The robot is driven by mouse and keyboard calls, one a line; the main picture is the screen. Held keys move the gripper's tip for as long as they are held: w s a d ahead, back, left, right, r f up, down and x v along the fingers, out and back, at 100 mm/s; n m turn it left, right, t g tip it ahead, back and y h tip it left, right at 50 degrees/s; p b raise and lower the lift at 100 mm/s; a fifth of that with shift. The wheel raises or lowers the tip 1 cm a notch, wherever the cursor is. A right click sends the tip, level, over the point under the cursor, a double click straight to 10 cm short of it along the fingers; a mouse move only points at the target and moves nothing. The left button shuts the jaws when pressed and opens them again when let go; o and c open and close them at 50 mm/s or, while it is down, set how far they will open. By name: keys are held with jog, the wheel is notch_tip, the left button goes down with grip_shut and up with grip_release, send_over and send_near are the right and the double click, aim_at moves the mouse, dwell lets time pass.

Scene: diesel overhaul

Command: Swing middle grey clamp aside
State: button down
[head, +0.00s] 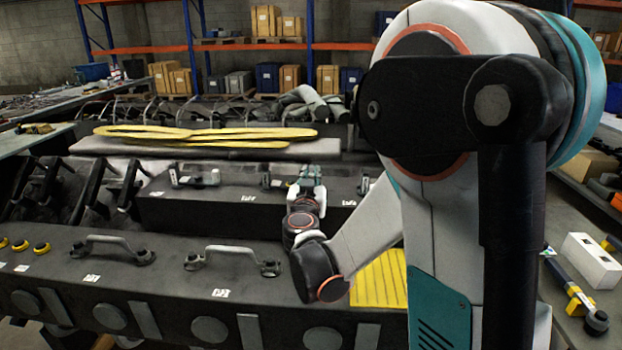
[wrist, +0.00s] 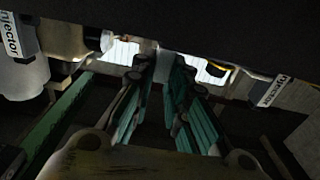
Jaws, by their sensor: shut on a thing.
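My gripper (head: 309,178) reaches over the dark engine cover in the head view, its fingers pointing away from me. In the wrist view the two teal-lined fingers (wrist: 162,82) are closed in on a narrow grey piece, which I take to be the middle grey clamp (wrist: 161,64). Only a small part of the clamp shows between the fingertips. In the head view my gripper and arm hide it. Parts labelled "Injector" stand to the left (wrist: 15,38) and right (wrist: 272,91) of the fingers in the wrist view.
A dark front cover (head: 165,278) carries grey handles (head: 107,240) (head: 230,252). A rear cover (head: 235,205) lies behind it, with yellow straps (head: 190,135) farther back. A dark overhang (wrist: 200,25) spans the top of the wrist view. A bench with tools (head: 575,290) stands at right.

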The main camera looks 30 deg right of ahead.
jog(key=shift+a, duration=0.1)
jog(key=m+g+h, duration=0.1)
jog(key=a+m+g+h, duration=0.1)
jog(key=h, duration=0.1)
jog(key=m+g+h, duration=0.1)
jog(key=g, duration=0.1)
jog(key=shift+s+a+m, duration=0.4)
jog(key=m+g+h, duration=0.1)
jog(key=a+m+g+h, duration=0.1)
jog(key=g, duration=0.1)
jog(key=m+g+h, duration=0.1)
jog(key=g, duration=0.1)
jog(key=shift+s+a+m, duration=0.15)
jog(key=shift+a+m, duration=0.25)
jog(key=m+g, duration=0.1)
jog(key=g, duration=0.1)
jog(key=a+m+g, duration=0.1)
jog(key=m+g+h, duration=0.1)
jog(key=g, duration=0.1)
jog(key=shift+a+g, duration=0.25)
jog(key=shift+g, duration=0.05)
jog(key=shift+w+a+m+g+y+p, duration=0.15)
jog(key=shift+a+m+g+p, duration=0.2)
jog(key=shift+m+g, duration=0.7)
jog(key=shift+w+a+m+g+y+p, duration=0.25)
jog(key=shift+m+g, duration=0.4)
jog(key=shift+g, duration=0.7)
jog(key=shift+s+a+f, duration=0.1)
